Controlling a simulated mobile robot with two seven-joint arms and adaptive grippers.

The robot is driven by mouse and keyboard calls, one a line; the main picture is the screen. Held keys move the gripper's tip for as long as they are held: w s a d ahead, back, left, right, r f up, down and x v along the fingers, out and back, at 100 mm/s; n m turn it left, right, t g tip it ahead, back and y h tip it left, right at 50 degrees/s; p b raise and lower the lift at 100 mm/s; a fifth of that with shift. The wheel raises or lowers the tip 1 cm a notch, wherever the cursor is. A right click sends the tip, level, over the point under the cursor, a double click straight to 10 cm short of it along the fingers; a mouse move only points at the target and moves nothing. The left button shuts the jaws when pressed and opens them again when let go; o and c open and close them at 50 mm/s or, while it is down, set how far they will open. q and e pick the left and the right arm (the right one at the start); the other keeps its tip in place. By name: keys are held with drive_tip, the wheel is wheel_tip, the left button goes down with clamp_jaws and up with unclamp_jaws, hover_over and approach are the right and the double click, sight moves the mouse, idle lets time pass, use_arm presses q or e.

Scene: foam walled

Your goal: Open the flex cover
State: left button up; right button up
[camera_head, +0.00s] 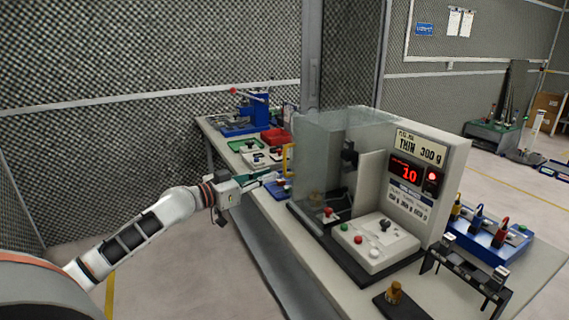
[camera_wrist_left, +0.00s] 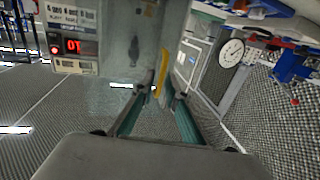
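The flex cover is a clear, box-like guard (camera_head: 318,160) on the left side of a white test machine in the head view. A yellow handle (camera_head: 288,158) stands upright at its left edge. The handle also shows in the wrist view (camera_wrist_left: 163,72). My left gripper (camera_head: 274,178) reaches in from the left beside the handle. In the wrist view, its teal fingers (camera_wrist_left: 161,92) are apart, with the yellow handle appearing between their tips. I cannot tell whether they touch it. My right gripper is not in view.
The machine has a red display (camera_head: 405,172) and a button panel (camera_head: 378,240). Green (camera_head: 247,146) and red (camera_head: 276,137) trays and a blue fixture (camera_head: 258,110) stand behind the gripper on the bench. A blue tray (camera_head: 492,236) lies at right. Floor is free left of the bench.

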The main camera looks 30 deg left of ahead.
sight(284, 162)
use_arm(q)
drive_tip(key=w, duration=0.2)
drive_tip(key=w+d+r+p, duration=0.1)
drive_tip(key=w, duration=0.2)
drive_tip(key=w+d+r, duration=0.1)
drive_tip(key=w, duration=0.1)
drive_tip(key=shift+w+r+p, duration=0.1)
drive_tip(key=shift+w+p, duration=0.2)
clamp_jaws()
